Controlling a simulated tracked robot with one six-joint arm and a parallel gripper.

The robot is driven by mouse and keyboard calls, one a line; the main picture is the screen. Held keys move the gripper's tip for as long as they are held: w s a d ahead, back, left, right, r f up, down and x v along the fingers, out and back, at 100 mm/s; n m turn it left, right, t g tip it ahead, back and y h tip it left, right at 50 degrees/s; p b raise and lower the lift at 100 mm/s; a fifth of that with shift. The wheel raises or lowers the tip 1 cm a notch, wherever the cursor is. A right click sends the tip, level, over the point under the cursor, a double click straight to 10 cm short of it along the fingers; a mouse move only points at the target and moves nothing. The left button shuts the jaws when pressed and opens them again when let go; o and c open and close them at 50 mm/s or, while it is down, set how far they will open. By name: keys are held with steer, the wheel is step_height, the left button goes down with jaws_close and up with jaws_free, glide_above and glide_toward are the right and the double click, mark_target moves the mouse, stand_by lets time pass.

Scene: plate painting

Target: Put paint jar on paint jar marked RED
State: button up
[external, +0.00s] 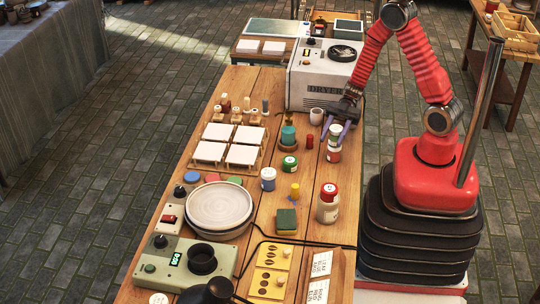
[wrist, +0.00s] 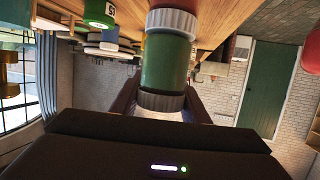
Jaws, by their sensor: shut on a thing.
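My gripper (external: 339,127) is shut on a paint jar (external: 335,130) with a green band, held upright over the right side of the table. The wrist view shows this jar (wrist: 166,62) close up between the fingers, with the table at the top of the picture. A jar with a red band (external: 333,154) stands directly below the held jar and looks in line with it. I cannot tell whether the two touch. Its marking is too small to read. In the wrist view the held jar hides most of what lies beyond it.
The dryer (external: 310,88) stands behind. A plate stack (external: 219,207) is at left.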

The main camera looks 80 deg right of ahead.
mark_target(337, 127)
steer(key=shift+f, duration=0.1)
steer(key=o, duration=1.1)
steer(key=shift+o, duration=0.2)
steer(key=shift+d+r, duration=0.15)
steer(key=shift+r, duration=0.05)
steer(key=shift+v, duration=3.6)
